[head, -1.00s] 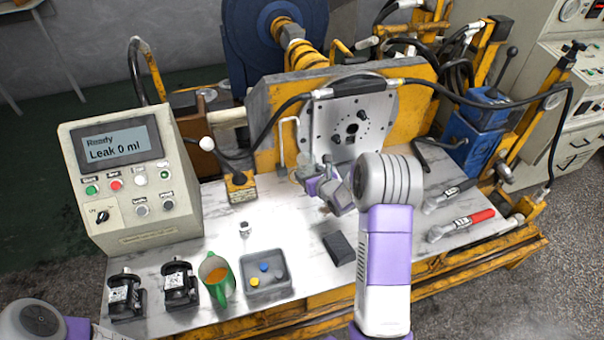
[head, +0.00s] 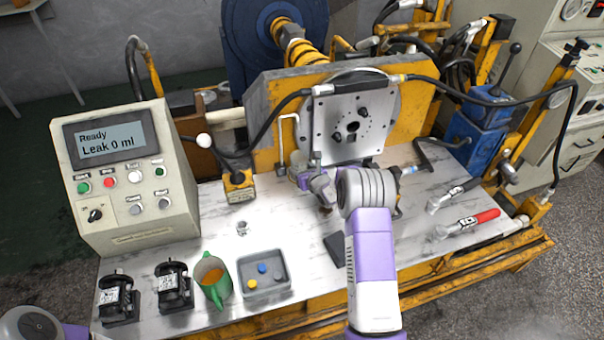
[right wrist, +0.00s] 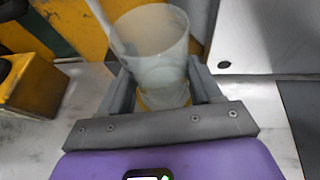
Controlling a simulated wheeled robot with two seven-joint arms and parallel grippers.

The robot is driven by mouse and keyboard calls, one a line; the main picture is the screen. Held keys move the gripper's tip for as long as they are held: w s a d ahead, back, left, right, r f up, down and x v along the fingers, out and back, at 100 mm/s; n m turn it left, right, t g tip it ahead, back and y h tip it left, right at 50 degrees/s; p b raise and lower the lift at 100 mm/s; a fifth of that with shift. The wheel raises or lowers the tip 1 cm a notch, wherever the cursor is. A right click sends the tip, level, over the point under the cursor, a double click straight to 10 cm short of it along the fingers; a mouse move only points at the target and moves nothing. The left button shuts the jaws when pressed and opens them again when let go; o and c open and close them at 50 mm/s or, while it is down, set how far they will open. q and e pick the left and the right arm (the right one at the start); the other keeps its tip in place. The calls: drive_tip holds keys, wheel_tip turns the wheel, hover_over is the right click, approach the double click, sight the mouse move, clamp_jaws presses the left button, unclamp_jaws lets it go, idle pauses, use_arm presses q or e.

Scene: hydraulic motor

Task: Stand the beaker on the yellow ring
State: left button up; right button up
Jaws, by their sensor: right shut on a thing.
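The clear beaker (right wrist: 150,55) stands between the fingers of my right gripper (right wrist: 163,92) in the right wrist view, and the gripper is shut on it. A yellow ring (right wrist: 165,102) shows through and below the beaker's lower end. I cannot tell whether the beaker's base touches the ring. In the head view my right gripper (head: 314,180) is at the back of the bench, in front of the grey flange plate, and hides most of the beaker and ring. Only a joint of my left arm shows at the bottom left; its gripper is out of view.
The flange plate (head: 352,125) stands close behind the right gripper. A yellow block (head: 239,187) is to its left. Torque wrenches (head: 467,222) lie at the right.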

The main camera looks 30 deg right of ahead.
drive_tip(key=shift+r, duration=0.1)
drive_tip(key=shift+f, duration=0.2)
drive_tip(key=o, duration=0.8)
drive_tip(key=shift+o, duration=0.2)
drive_tip(key=shift+r, duration=0.2)
drive_tip(key=shift+s+r, duration=0.15)
drive_tip(key=shift+s, duration=0.1)
drive_tip(key=p+v, duration=0.3)
drive_tip(key=v, duration=0.8)
drive_tip(key=shift+s, duration=0.25)
